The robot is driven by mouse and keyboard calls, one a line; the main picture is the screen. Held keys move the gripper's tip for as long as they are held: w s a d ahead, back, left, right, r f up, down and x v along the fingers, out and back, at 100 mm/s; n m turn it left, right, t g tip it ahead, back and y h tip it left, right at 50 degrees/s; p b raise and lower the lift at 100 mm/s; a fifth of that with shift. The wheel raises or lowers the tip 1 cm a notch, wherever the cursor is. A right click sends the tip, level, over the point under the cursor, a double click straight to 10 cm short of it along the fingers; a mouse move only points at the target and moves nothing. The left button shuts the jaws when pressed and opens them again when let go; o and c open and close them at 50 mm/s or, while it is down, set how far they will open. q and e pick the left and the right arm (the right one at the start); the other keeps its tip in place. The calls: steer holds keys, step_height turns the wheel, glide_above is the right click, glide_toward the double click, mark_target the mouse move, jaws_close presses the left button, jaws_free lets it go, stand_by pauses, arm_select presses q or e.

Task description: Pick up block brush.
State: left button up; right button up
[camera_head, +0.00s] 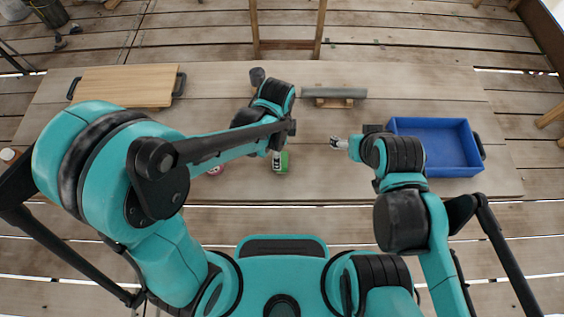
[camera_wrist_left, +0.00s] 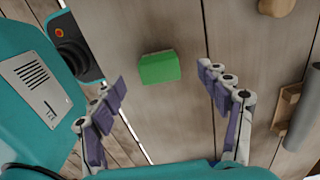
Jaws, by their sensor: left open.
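A green block (camera_wrist_left: 160,67), which looks like the block brush, lies on the plank table; no bristles can be made out. In the head view the green block (camera_head: 283,162) shows just beside my left gripper (camera_head: 277,157). In the left wrist view my left gripper (camera_wrist_left: 162,82) is open and empty, its two fingers spread wide to either side of the block, not touching it. My right gripper (camera_head: 338,143) is over the table to the right, pointing left; its fingers are too small to judge.
A blue tray (camera_head: 435,170) stands at the right. A grey cylinder (camera_head: 335,92) lies on a wooden stand behind. A wooden board (camera_head: 128,87) with dark handles is at the back left.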

arm_select(q)
steer(key=f+b, duration=0.1)
steer(key=f, duration=0.2)
steer(key=d+f+b, duration=0.1)
steer(key=f, duration=0.2)
steer(key=shift+s+d+f+b, duration=0.1)
steer(key=shift+s+f+b, duration=0.1)
steer(key=shift+b, duration=0.2)
steer(key=shift+r, duration=0.15)
steer(key=c, duration=1.2)
